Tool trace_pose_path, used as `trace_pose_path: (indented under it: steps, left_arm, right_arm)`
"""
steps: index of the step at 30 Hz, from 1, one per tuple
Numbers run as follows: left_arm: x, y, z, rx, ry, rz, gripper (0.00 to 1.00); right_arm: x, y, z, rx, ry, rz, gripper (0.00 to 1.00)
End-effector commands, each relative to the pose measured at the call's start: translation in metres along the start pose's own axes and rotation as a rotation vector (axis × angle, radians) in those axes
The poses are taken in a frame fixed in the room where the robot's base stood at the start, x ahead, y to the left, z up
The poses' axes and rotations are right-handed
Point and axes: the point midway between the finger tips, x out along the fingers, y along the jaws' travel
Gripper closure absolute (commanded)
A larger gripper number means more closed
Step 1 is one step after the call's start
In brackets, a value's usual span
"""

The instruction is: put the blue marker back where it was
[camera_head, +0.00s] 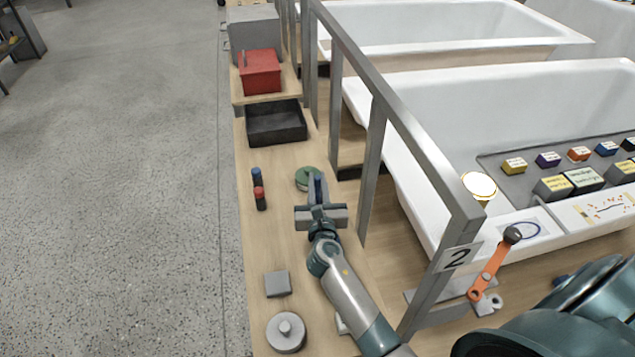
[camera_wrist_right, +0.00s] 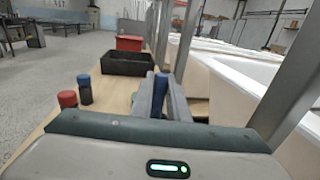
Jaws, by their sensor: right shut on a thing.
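My right gripper (camera_head: 320,214) is over the wooden bench and shut on a slim blue marker (camera_head: 318,187), which points upright between the fingers. The marker also shows upright in the right wrist view (camera_wrist_right: 160,92); its lower end is hidden by the gripper. A second blue-topped marker (camera_head: 256,176) stands to the left of the gripper, next to a red-topped marker (camera_head: 260,199). Both also show at the left of the right wrist view, blue-topped (camera_wrist_right: 85,90) and red-topped (camera_wrist_right: 68,101). My left gripper is not in view.
A green round object (camera_head: 306,179) lies just beyond the gripper. A black tray (camera_head: 276,138) and a red box (camera_head: 260,84) are farther back. A grey block (camera_head: 277,284) and a grey disc (camera_head: 286,334) are nearer. A metal frame (camera_head: 376,150) stands to the right.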

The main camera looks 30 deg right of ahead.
Motion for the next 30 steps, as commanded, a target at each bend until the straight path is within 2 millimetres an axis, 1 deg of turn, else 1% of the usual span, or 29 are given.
trace_pose_path:
  steps: [6, 7, 9, 19, 24, 27, 30]
  left_arm:
    - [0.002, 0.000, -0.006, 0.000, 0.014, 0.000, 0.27]
    - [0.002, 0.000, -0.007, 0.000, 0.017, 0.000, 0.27]
    - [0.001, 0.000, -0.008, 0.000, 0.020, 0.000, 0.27]
    - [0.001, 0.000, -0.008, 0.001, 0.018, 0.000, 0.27]
    - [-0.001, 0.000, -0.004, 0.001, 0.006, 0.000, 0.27]
    - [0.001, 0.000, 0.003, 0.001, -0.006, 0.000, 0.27]
    - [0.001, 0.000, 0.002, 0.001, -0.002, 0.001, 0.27]
  right_arm:
    - [0.000, 0.000, -0.003, 0.000, 0.000, 0.000, 1.00]
    - [0.000, 0.000, -0.003, 0.000, 0.000, 0.000, 0.83]
    - [0.000, 0.000, -0.002, 0.000, 0.000, 0.000, 0.67]
    - [0.000, 0.000, -0.002, 0.000, 0.000, 0.000, 0.67]
    - [0.000, 0.000, 0.002, 0.000, 0.000, 0.000, 0.67]
    - [-0.011, 0.000, -0.001, -0.001, 0.000, 0.001, 0.67]
    - [-0.025, 0.000, -0.001, 0.000, 0.001, 0.000, 0.67]
